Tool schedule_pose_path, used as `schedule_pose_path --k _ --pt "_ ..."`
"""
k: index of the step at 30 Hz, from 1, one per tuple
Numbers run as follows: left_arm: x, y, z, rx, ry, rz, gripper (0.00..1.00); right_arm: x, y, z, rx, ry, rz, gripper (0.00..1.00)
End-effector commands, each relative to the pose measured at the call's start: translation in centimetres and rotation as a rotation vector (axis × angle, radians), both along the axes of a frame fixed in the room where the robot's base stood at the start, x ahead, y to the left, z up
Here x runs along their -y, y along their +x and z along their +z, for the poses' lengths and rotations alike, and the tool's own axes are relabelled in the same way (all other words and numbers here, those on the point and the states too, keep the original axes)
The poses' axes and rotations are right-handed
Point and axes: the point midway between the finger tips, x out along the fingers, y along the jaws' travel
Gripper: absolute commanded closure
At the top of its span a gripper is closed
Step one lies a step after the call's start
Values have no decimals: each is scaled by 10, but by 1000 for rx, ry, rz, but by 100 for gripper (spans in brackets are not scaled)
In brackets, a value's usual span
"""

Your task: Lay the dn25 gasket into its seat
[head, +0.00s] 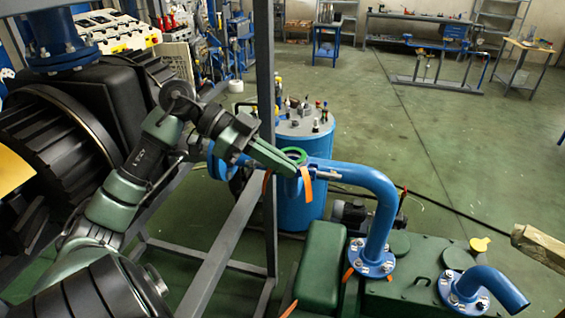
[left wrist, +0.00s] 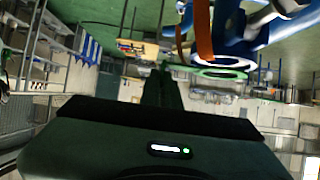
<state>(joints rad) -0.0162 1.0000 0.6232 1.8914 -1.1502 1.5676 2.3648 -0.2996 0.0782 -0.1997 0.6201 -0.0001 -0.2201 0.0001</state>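The dn25 gasket, a green ring (head: 294,154), is at the open end of the blue pipe near the middle of the head view. In the left wrist view the green ring (left wrist: 218,73) shows close to a blue flange (left wrist: 236,58). My left gripper (head: 288,169) reaches in from the left, its narrow fingers together at the ring's near edge. In the left wrist view the fingers (left wrist: 164,78) look closed on the ring's left edge. Whether the ring rests in the seat or hovers over it I cannot tell.
An orange strip (head: 306,186) hangs by the pipe end. The blue elbow pipe (head: 375,190) runs to a green pump housing (head: 420,290). A grey frame post (head: 267,120) stands beside my left arm. A blue drum (head: 303,205) is behind; open floor lies beyond.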

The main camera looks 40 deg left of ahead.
Motion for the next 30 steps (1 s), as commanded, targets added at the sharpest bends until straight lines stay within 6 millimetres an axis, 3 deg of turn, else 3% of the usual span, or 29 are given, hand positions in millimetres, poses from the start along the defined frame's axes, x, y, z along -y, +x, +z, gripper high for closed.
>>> schedule_pose_path --k 16,18,19,30 --pt "0 0 -15 0 0 0 100 0 0 -8 0 0 1 72" --pt "0 0 -14 0 0 0 78 0 0 -7 0 0 1 72" --pt "0 0 -14 0 0 0 72 0 0 -7 0 0 1 72" --pt "-3 -1 -13 0 1 1 72 1 0 -10 -1 -1 1 72"
